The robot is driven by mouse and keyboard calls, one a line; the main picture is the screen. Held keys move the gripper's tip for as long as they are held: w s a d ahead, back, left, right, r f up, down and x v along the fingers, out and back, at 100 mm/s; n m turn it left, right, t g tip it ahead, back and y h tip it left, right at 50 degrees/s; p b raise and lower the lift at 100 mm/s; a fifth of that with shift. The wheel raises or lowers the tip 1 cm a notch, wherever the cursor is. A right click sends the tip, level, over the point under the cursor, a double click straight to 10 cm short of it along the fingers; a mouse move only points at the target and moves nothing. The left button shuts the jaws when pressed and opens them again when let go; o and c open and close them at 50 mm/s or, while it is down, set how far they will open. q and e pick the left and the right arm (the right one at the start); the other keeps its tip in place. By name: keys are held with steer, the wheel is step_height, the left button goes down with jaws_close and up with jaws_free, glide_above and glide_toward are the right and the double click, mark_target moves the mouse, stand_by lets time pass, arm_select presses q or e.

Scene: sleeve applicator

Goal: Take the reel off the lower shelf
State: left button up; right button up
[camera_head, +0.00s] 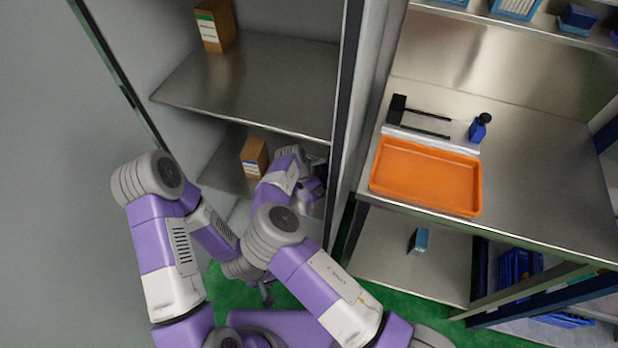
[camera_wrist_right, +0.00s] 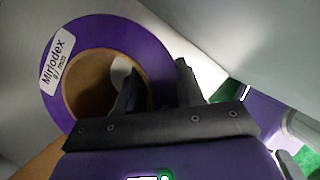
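A purple reel (camera_wrist_right: 110,33) with a brown core and a white label reading "Miriodex" fills the upper left of the right wrist view. My right gripper (camera_wrist_right: 158,80) straddles the reel's right side: one dark finger is in the core's hole, the other is just outside the outer rim. Whether both fingers press on the reel is unclear.
A brown box (camera_head: 254,158) stands on the lower shelf beside my right wrist. Another box (camera_head: 214,25) stands on the upper shelf (camera_head: 255,85). The cabinet side wall (camera_head: 346,120) is close right of my arm. An orange tray (camera_head: 425,178) sits on the bench to the right.

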jaws_close()
stand_by(0.9)
